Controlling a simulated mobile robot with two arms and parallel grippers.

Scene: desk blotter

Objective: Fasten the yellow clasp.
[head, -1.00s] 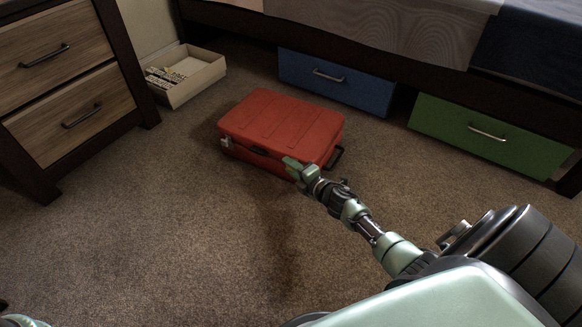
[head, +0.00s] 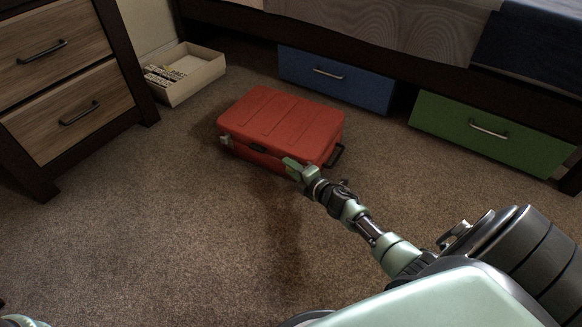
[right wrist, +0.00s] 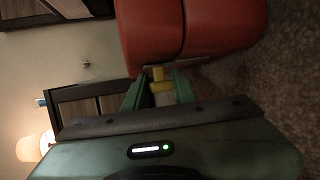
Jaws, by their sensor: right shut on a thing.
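A red suitcase (head: 282,122) lies flat on the carpet with its lid down. Its front side has a dark handle (head: 259,148) and a pale clasp (head: 226,142) near the left corner. My right gripper (head: 291,165) is at the front side near the right corner. In the right wrist view, the yellow clasp (right wrist: 158,74) sits between the fingers of my right gripper (right wrist: 159,88), which is shut on it, beside the seam of the red suitcase (right wrist: 215,28). In the head view the gripper hides the clasp. I cannot tell whether it is latched. My left gripper is out of view.
An open cream box (head: 190,75) with small items stands behind left, beside a wooden drawer unit (head: 65,75). A blue drawer (head: 335,80) and a green drawer (head: 490,135) are under the bed behind. The carpet in front is clear.

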